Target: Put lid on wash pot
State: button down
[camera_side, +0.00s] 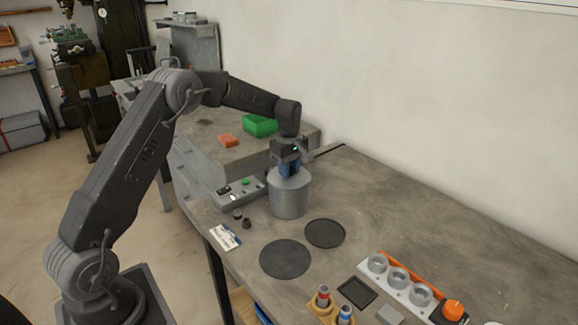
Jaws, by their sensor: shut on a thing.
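The wash pot (289,200) is a plain grey cylinder standing upright on the bench, right of the control box. My gripper (290,172), with blue fingers, points straight down over the middle of the pot's top. It is shut on the lid (303,179), a light grey disc at the pot's mouth. The fingers and the viewing angle hide the grip itself. I cannot tell whether the lid is fully seated or slightly above the rim.
Two dark round mats (285,259) (325,233) lie in front of the pot. A rack of metal rings (397,278) and an orange knob (453,309) are at front right. A control box (241,191) stands left. The bench at right (430,220) is clear.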

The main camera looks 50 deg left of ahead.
jog(key=shift+f, duration=0.1)
jog(key=c, duration=0.8)
grip_release()
jog(key=shift+o, duration=0.7)
jog(key=shift+r, duration=0.75)
jog(key=shift+r, duration=3.5)
